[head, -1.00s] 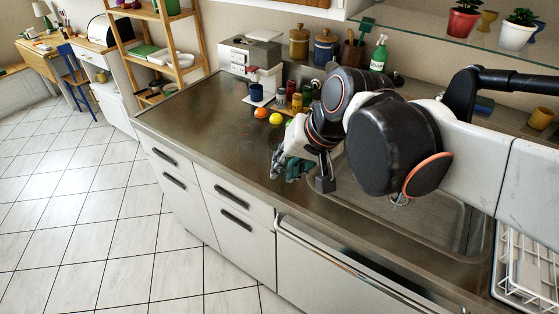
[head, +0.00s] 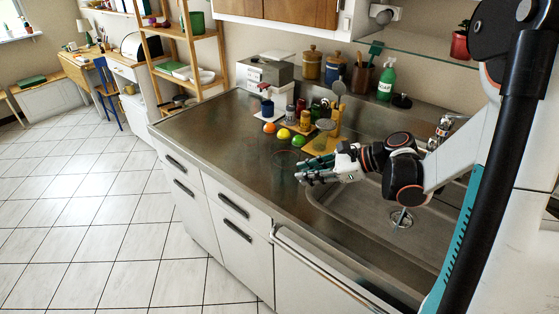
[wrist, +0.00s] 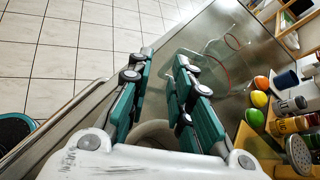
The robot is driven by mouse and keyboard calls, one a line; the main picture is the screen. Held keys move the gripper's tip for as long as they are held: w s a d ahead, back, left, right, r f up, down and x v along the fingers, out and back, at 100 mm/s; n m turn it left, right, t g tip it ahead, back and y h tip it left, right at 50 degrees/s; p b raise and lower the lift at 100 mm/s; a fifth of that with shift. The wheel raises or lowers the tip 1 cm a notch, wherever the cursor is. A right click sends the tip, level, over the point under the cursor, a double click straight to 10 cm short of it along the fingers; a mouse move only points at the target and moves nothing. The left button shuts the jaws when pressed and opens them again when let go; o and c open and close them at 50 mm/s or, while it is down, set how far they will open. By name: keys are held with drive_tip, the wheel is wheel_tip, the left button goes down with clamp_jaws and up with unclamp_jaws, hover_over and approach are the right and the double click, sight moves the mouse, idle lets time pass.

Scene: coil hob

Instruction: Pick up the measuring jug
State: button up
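A clear, see-through vessel that looks like the measuring jug (wrist: 212,72) stands on the steel counter in the wrist view, ahead and right of the fingertips. Its outline is faint, with a reddish ring. In the head view it shows only as a faint reddish ring (head: 287,158) on the counter, just beyond my gripper. My gripper (head: 300,177) is above the counter near the sink's left edge, fingers pointing left.
An orange (head: 269,128), a lemon (head: 283,134) and a lime (head: 298,141) lie behind the jug. The sink (head: 375,205) is under my arm. The counter's left part is clear.

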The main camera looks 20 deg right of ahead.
drive_tip(key=d+f+m+t, duration=0.1)
drive_tip(key=d+f+m, duration=0.2)
drive_tip(key=d, duration=0.1)
drive_tip(key=b, duration=0.2)
approach(281, 186)
drive_tip(key=w+a, duration=0.2)
drive_tip(key=shift+w+a+f+y, duration=0.2)
drive_tip(key=shift+w+a+y, duration=0.1)
drive_tip(key=shift+y, duration=0.1)
drive_tip(key=shift+r+b+x, duration=0.1)
drive_tip(key=shift+b+x, duration=0.5)
drive_tip(key=shift+x, duration=0.85)
drive_tip(key=shift+r+b+x, duration=0.15)
drive_tip(key=shift+b+x, duration=0.45)
drive_tip(key=shift+x, duration=0.9)
drive_tip(key=shift+w+d+r, duration=0.1)
drive_tip(key=shift+w, duration=0.05)
clamp_jaws()
